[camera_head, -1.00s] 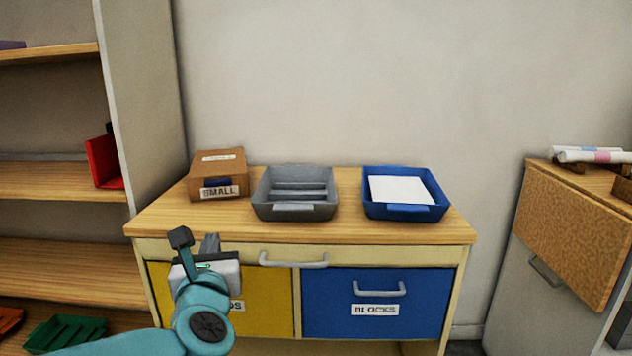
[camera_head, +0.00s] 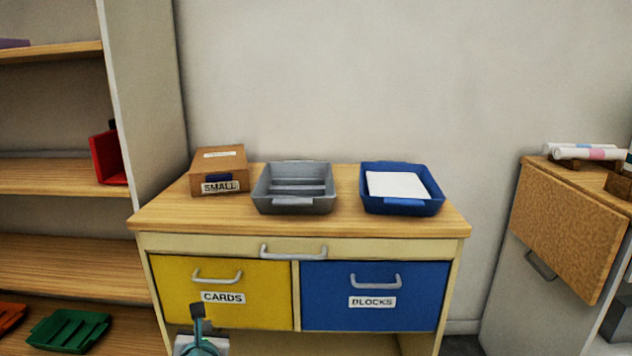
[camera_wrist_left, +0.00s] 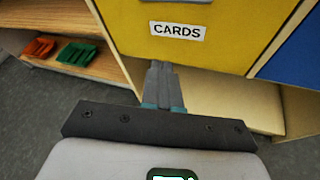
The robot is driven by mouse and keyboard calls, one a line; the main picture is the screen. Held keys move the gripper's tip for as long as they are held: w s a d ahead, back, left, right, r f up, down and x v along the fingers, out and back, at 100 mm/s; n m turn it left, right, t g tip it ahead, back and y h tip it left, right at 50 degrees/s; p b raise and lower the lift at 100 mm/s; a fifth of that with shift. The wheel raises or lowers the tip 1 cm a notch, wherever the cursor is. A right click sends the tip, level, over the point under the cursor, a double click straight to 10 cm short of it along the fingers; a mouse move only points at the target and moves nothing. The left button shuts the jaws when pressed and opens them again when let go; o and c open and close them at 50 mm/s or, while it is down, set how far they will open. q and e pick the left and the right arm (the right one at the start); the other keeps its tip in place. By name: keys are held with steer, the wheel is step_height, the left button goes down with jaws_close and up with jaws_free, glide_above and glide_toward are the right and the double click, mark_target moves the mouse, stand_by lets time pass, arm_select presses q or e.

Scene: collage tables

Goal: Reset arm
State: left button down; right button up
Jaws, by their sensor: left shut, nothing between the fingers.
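My left gripper (camera_head: 198,312) is low at the bottom edge of the head view, in front of the lower part of the yellow drawer (camera_head: 174,291) labelled CARDS. In the left wrist view its fingers (camera_wrist_left: 161,72) are shut together with nothing between them. They point toward the cabinet just below the CARDS label, and I cannot tell how far they are from it. The yellow drawer also shows in the wrist view (camera_wrist_left: 226,45). My right gripper is not in view.
On the wooden cabinet top stand a cardboard box (camera_head: 218,170) labelled SMALL, a grey tray (camera_head: 295,204) and a blue tray (camera_head: 402,207) holding white paper. The blue BLOCKS drawer (camera_head: 420,298) is shut. Shelves (camera_head: 60,262) stand left; a brown-panelled cabinet (camera_head: 568,235) stands right.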

arm_select(q)
steer(key=s+d+f+m+g+h, duration=0.15)
steer(key=s+f+m, duration=0.25)
steer(key=f, duration=0.4)
steer(key=s+f+m+g+h, duration=0.1)
steer(key=s+f+m+g, duration=0.3)
steer(key=f, duration=0.5)
steer(key=s+d+f+m+g+h, duration=0.1)
steer(key=s+f+m, duration=0.35)
steer(key=f, duration=0.35)
steer(key=s+d+f+m+g+h, duration=0.35)
steer(key=s+f+m, duration=0.4)
steer(key=s, duration=0.45)
steer(key=s+d+m+g+h, duration=0.1)
steer(key=s+d+m, duration=0.1)
steer(key=s+m, duration=0.35)
steer(key=s+d+m+g, duration=0.2)
steer(key=s+d+m, duration=0.1)
steer(key=m, duration=0.5)
step_height(320, 180, up, 28)
steer(key=p, duration=2.7)
steer(key=shift+w+a+m, duration=0.15)
steer(key=shift+w+m, duration=0.05)
steer(key=shift+m, duration=0.15)
